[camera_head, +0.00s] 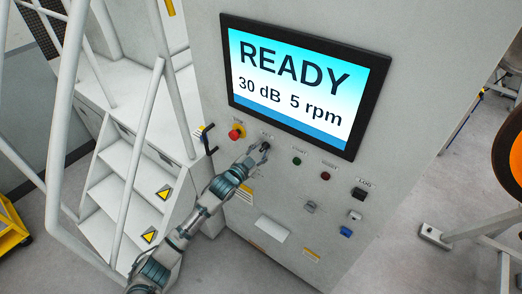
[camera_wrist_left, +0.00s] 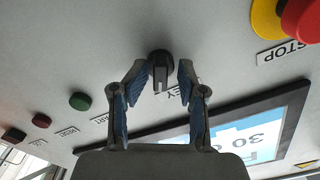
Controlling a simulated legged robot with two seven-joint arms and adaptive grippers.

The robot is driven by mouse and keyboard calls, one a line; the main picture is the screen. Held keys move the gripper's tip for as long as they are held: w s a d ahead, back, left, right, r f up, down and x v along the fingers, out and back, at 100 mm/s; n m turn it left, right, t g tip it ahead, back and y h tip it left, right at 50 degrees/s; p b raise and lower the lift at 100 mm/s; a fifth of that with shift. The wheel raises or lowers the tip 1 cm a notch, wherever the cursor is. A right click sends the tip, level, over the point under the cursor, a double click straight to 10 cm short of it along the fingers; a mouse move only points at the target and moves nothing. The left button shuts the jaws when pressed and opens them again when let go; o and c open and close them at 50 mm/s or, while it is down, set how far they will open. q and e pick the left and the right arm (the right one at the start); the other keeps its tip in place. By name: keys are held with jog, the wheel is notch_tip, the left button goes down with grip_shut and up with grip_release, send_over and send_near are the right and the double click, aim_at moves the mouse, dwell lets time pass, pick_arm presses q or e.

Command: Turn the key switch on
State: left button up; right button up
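The key switch (camera_wrist_left: 160,70) is a black round knob with a raised grip bar, on the grey panel above its KEY label in the left wrist view. The bar points down in that view. My left gripper (camera_wrist_left: 162,78) is open, with one blue-padded finger on each side of the switch and a gap visible on both sides. In the head view my left gripper (camera_head: 259,154) is at the panel below the screen and partly hides the switch (camera_head: 266,147). I cannot tell whether the fingers touch it. My right gripper is not in view.
The red stop button (camera_head: 236,133) sits left of the key switch. A green button (camera_head: 297,161) and a red button (camera_head: 325,176) sit to its right. The screen (camera_head: 300,83) above reads READY, 30 dB, 5 rpm. White stairs (camera_head: 120,200) with railings stand at the left.

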pick_arm(q)
jog(key=v, duration=1.2)
jog(key=shift+f, duration=0.1)
